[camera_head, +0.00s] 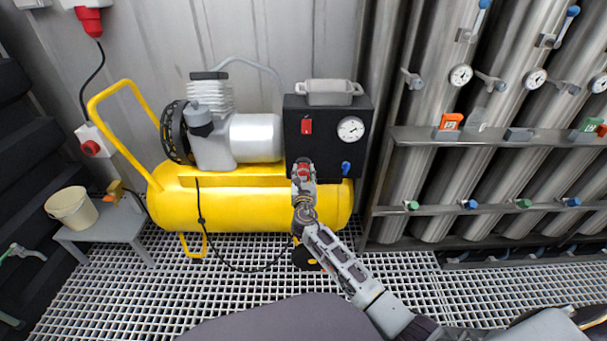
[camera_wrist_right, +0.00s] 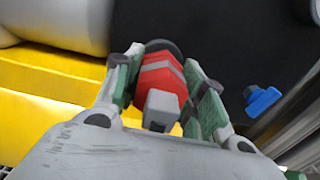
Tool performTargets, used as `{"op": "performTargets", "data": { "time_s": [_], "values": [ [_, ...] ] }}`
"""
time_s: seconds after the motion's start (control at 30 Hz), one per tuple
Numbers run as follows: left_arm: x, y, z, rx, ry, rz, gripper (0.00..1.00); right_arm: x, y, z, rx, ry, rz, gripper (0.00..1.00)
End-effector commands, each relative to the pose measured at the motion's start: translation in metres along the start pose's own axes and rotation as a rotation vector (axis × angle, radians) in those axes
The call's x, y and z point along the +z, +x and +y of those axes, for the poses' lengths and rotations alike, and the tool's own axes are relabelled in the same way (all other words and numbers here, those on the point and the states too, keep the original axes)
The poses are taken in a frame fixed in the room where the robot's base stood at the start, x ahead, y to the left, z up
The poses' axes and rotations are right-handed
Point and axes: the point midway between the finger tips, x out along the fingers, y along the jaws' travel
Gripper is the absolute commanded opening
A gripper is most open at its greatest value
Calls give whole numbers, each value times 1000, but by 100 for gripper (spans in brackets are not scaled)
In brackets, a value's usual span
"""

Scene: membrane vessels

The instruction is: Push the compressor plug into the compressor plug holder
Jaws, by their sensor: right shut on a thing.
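My right gripper (camera_head: 303,172) is in front of the lower left of the compressor's black control box (camera_head: 330,158). It is shut on a red plug, which I take to be the compressor plug (camera_head: 302,169). In the right wrist view the plug (camera_wrist_right: 160,76) sits between both green-padded fingers, with grey bands and a grey block facing the camera. A dark round rim shows just beyond the plug; I cannot tell whether it is the plug holder or whether they touch. The holder is not clearly seen. My left gripper is out of view.
The yellow compressor tank (camera_head: 235,208) lies behind my right arm. A black cable (camera_head: 225,262) loops over the grating floor towards my right gripper. A blue valve (camera_wrist_right: 262,100) is close on the right. A steel pipe rack (camera_head: 480,138) stands at the right, a bucket (camera_head: 72,207) at the left.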

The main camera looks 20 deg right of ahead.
Motion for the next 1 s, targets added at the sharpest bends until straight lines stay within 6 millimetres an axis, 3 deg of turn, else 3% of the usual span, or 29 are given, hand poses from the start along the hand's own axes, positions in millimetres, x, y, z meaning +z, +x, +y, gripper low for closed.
{"op": "performTargets", "data": {
  "time_s": [1.0],
  "values": [
    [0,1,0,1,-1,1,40,1,6,0,0,0,-1,2]
  ]
}}
